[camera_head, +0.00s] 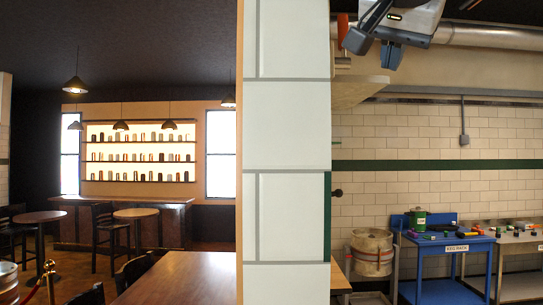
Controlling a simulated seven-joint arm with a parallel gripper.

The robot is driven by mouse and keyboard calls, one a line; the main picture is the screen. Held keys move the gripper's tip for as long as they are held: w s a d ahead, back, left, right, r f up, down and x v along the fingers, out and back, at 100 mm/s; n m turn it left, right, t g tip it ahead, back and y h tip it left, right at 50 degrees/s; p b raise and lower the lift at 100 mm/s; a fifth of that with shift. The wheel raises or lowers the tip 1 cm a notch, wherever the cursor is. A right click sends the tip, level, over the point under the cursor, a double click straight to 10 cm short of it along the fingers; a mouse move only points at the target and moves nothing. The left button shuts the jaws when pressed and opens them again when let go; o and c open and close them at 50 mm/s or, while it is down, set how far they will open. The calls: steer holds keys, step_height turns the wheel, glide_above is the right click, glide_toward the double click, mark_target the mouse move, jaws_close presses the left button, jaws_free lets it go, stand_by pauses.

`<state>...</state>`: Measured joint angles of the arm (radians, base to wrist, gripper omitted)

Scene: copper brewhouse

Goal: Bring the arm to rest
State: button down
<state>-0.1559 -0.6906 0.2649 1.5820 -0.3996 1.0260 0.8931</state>
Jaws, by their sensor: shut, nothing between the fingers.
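My gripper (374,48) hangs at the top of the view, right of the tiled pillar, high up in front of the far brick wall. It is shut and empty. The grey arm link behind it is cut off by the top edge. The rest of my arm is out of view.
A white tiled pillar (287,150) divides the view. At right stand a blue table (447,243) labelled "KEG RACK" with small items and a green can (418,220), a steel table (520,238) and a keg (372,253). A wooden table (185,278) is at lower left, before a bar.

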step_height(320, 180, down, 28)
steer(key=w+n+g+y, duration=0.1)
steer(key=w+n+g, duration=0.1)
steer(key=n+g, duration=0.2)
steer(key=s+f+n+g, duration=0.1)
steer(key=s+f, duration=0.2)
steer(key=f, duration=0.7)
steer(key=s+f+n+g+y, duration=0.1)
steer(key=s+f, duration=0.3)
steer(key=f, duration=0.6)
steer(key=s+f+n+g, duration=0.2)
steer(key=s+f, duration=0.2)
steer(key=f, duration=0.6)
steer(key=shift+d+g+y, duration=0.25)
steer(key=shift+g+y, duration=0.15)
